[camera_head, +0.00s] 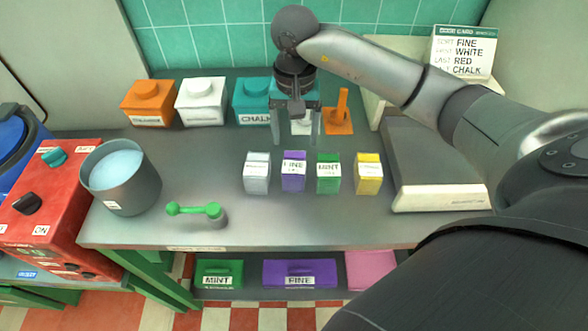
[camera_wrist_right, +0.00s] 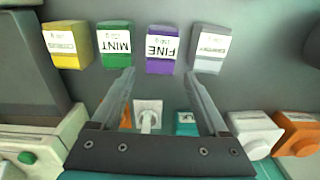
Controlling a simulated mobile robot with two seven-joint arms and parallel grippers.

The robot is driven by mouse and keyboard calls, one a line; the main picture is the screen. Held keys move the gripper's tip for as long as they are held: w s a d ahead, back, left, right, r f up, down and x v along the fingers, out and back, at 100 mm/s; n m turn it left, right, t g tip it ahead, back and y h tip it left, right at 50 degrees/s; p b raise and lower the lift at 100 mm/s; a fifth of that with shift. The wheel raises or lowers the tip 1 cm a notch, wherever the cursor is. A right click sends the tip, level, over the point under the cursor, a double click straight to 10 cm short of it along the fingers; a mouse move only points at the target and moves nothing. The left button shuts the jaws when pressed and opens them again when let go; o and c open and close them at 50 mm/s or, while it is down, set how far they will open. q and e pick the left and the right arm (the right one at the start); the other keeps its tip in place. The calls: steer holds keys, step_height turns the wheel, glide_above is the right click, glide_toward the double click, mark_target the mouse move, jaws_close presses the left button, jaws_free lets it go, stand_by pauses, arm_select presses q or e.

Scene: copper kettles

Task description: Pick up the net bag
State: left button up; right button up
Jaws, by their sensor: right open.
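I cannot clearly make out a net bag. A small white item (camera_head: 301,126) sits at the back of the grey counter, partly hidden behind my right gripper (camera_head: 297,138). In the right wrist view the white item (camera_wrist_right: 148,108) has a pale upright part and shows between the fingers of my right gripper (camera_wrist_right: 160,74). These fingers are open, point down and hold nothing. Whether they are level with the white item or above it I cannot tell. My left gripper is not in view.
Silver, purple (camera_head: 293,172), green (camera_head: 328,173) and yellow packets stand in a row in front. Orange, white and teal (camera_head: 250,103) canisters and an orange stand (camera_head: 339,115) line the back. A grey pot (camera_head: 121,178) and green-handled tool (camera_head: 196,210) are at left.

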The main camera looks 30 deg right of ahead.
mark_target(294, 158)
step_height(294, 158, down, 8)
steer(key=shift+w+f, duration=0.15)
steer(key=shift+f, duration=0.1)
steer(key=shift+c, duration=0.4)
steer(key=c, duration=1)
steer(key=shift+c, duration=0.3)
steer(key=shift+r, duration=0.2)
